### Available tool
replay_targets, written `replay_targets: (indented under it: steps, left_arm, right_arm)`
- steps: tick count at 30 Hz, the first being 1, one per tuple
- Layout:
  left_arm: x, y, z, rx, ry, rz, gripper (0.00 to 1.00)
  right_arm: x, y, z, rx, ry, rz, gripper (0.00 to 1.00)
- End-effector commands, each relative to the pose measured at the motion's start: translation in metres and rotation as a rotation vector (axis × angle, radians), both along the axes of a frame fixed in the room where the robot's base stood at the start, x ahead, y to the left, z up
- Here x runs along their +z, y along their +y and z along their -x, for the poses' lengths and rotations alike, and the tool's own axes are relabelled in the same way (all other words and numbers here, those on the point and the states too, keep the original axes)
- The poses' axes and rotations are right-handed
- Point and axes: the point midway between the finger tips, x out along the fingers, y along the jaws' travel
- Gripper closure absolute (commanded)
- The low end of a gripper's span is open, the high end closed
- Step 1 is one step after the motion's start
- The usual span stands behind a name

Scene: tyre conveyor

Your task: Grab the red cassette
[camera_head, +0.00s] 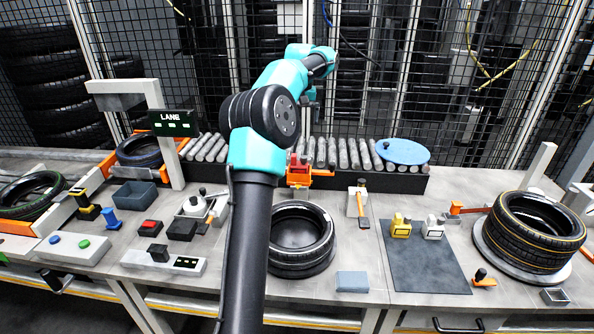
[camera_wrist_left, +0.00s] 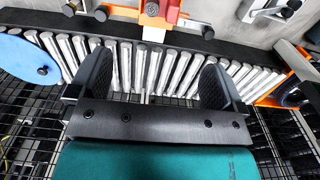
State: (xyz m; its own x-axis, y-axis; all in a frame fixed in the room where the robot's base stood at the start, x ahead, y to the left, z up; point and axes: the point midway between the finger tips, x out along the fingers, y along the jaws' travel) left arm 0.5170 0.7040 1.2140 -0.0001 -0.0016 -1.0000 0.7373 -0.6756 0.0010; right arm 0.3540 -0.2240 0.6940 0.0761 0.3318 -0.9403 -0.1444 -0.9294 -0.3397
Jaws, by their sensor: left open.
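The red cassette (camera_head: 300,165) sits at the near edge of the roller conveyor, by an orange fixture (camera_head: 310,174). In the left wrist view the red cassette (camera_wrist_left: 158,12) shows at the top edge, partly cut off, beyond the fingertips. My left gripper (camera_wrist_left: 155,66) is open and empty, with rollers visible between its two dark fingers. It is above the conveyor, apart from the cassette. In the head view the gripper is small and hard to make out behind the arm. My right gripper is not in view.
Rollers (camera_head: 345,153) run along the back, with a blue disc (camera_head: 403,151) at their right end. A tyre (camera_head: 301,262) lies in front of the cassette. A wire fence stands behind.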

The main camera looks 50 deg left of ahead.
Motion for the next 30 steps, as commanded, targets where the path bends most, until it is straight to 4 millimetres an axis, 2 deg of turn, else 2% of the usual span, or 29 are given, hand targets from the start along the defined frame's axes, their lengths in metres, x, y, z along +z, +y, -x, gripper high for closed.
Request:
replay_targets:
  steps: [5,10,24,30]
  left_arm:
    - [-0.002,0.000,0.000,-0.002,0.001,-0.001,0.04]
    - [-0.015,0.000,0.000,-0.003,0.002,-0.001,0.04]
    - [-0.094,0.000,0.000,-0.003,0.003,0.000,0.04]
    - [-0.119,0.000,0.000,-0.002,0.001,-0.001,0.04]
  right_arm:
    - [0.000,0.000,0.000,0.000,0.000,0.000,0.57]
    - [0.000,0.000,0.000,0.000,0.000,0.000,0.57]
    - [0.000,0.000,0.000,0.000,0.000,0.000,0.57]
    - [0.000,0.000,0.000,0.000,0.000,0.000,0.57]
